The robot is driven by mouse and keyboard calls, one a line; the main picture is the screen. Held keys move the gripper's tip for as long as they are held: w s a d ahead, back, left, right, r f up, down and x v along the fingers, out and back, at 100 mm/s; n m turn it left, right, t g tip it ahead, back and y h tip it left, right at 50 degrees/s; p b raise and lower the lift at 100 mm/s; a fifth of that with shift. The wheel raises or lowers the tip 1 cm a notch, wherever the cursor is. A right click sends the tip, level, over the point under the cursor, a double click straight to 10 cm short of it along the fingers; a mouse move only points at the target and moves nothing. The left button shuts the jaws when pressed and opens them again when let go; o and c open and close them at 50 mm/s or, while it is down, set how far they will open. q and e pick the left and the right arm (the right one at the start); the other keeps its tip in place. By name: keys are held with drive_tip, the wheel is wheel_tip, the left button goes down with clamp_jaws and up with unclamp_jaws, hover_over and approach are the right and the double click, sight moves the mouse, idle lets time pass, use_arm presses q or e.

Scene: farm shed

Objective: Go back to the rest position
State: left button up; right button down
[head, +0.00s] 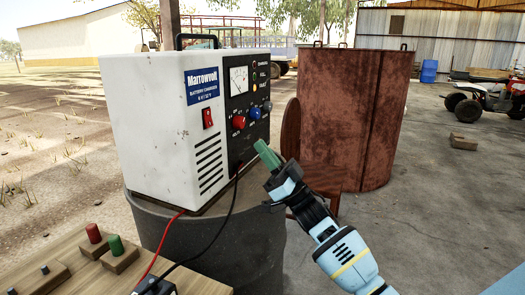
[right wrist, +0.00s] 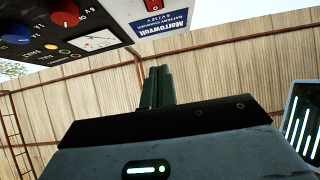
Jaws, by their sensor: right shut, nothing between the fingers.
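My right gripper (head: 266,153) is in the middle of the head view, with its green fingers together and nothing between them. It is in front of the lower right of the white battery charger's (head: 150,120) dark front panel. I cannot tell whether the fingertips touch the panel. In the right wrist view the closed fingers (right wrist: 156,86) point up, and the charger (right wrist: 170,12) shows upside down at the top, with its red switch, meter and knobs. My left gripper is not in view.
The charger stands on a dark grey drum (head: 225,255). A wooden table (head: 75,278) at lower left holds a red (head: 93,233) and a green (head: 115,245) part on blocks. Red and black cables run down from the charger. A rusty drum (head: 350,110) stands behind my right arm. Concrete floor is open at right.

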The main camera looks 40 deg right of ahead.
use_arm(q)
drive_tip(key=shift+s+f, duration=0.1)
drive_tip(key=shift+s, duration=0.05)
